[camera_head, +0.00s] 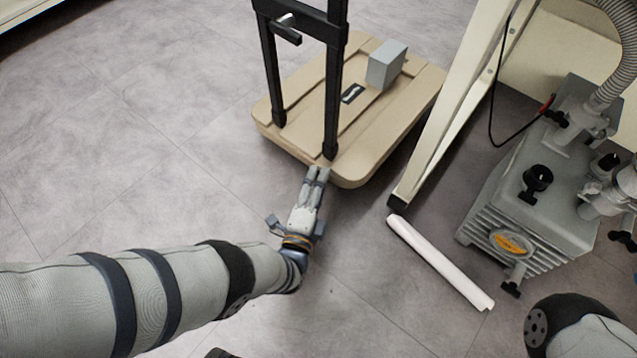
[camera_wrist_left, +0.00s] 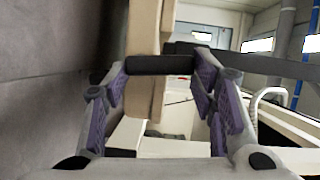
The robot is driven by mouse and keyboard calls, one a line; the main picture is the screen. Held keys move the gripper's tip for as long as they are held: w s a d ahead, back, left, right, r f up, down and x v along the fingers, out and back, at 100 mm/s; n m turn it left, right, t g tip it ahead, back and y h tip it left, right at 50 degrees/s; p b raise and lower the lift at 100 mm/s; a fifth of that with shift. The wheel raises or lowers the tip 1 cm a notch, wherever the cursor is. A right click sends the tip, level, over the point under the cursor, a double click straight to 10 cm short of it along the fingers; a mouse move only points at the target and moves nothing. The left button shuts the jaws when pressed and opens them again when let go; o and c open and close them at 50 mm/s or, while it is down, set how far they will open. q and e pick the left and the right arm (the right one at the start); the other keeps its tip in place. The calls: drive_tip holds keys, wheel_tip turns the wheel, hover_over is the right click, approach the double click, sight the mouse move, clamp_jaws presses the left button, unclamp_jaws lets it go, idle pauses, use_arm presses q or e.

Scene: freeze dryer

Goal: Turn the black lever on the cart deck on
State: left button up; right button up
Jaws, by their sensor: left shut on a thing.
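The tan cart deck (camera_head: 400,125) stands on the floor at the top middle of the head view, with a black upright handle frame (camera_head: 333,95). My left gripper (camera_head: 318,174) reaches the deck's near edge, just below the foot of the frame's near post. In the left wrist view, a black bar-shaped lever (camera_wrist_left: 160,65) spans the gap between the purple-padded fingers, against the tan deck (camera_wrist_left: 143,35). My left gripper is shut on this lever. In the head view my fingers hide the lever. My right gripper is out of view.
A grey box (camera_head: 387,64) sits on the deck. A pump (camera_head: 535,195) with hoses stands at the right. A white tube (camera_head: 440,262) lies on the floor beside a cream frame leg (camera_head: 450,110). The floor left of the cart is clear.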

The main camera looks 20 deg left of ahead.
use_arm(q)
drive_tip(key=o, duration=1.1)
drive_tip(key=shift+o, duration=0.2)
drive_tip(key=shift+s, duration=0.1)
